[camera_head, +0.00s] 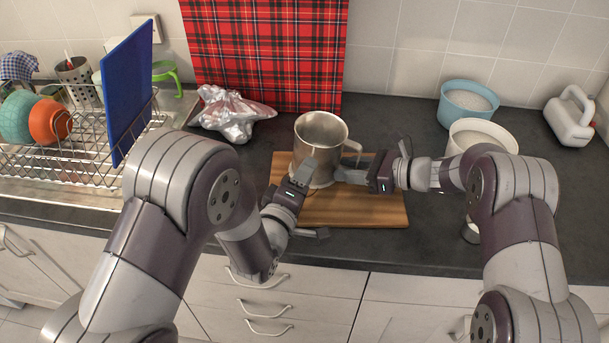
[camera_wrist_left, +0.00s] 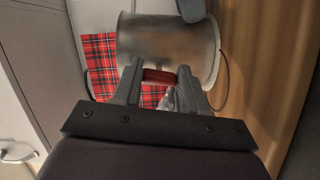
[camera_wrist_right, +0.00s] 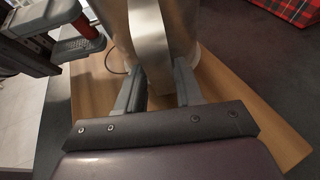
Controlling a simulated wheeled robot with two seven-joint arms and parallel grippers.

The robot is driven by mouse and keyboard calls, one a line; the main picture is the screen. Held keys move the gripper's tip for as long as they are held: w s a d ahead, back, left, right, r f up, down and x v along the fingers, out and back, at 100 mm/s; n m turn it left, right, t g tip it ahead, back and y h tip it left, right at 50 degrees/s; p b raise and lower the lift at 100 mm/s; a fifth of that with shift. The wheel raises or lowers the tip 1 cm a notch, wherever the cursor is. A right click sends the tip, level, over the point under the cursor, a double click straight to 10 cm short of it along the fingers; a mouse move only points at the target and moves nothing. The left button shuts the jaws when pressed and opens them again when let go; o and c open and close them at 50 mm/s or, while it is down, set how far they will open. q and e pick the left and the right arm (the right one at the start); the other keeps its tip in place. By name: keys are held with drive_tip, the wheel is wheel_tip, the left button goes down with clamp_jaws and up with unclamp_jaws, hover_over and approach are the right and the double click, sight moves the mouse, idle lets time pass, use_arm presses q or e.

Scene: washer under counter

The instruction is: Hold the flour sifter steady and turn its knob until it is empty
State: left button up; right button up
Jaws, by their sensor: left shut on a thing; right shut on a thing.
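The metal flour sifter (camera_head: 321,141) stands upright on a wooden board (camera_head: 365,208). Its handle is on the right side and shows as a broad metal strip in the right wrist view (camera_wrist_right: 148,35). My right gripper (camera_head: 345,175) is shut on the handle. My left gripper (camera_head: 303,172) is at the sifter's near left side. It is shut on the red knob, which shows between its fingers in the left wrist view (camera_wrist_left: 160,77). The knob is hidden in the head view. I cannot tell how much flour is inside the sifter.
A blue bowl (camera_head: 467,103) and a cream bowl (camera_head: 462,138), both with white contents, stand at the right. A crumpled foil bag (camera_head: 230,115) lies behind left. A dish rack (camera_head: 60,160) with a blue board (camera_head: 127,92) stands left. A white canister (camera_head: 570,118) is far right.

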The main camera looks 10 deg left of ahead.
use_arm(q)
drive_tip(key=shift+d+f, duration=0.1)
drive_tip(key=o, duration=1.1)
drive_tip(key=v, duration=1.2)
drive_tip(key=shift+s, duration=0.1)
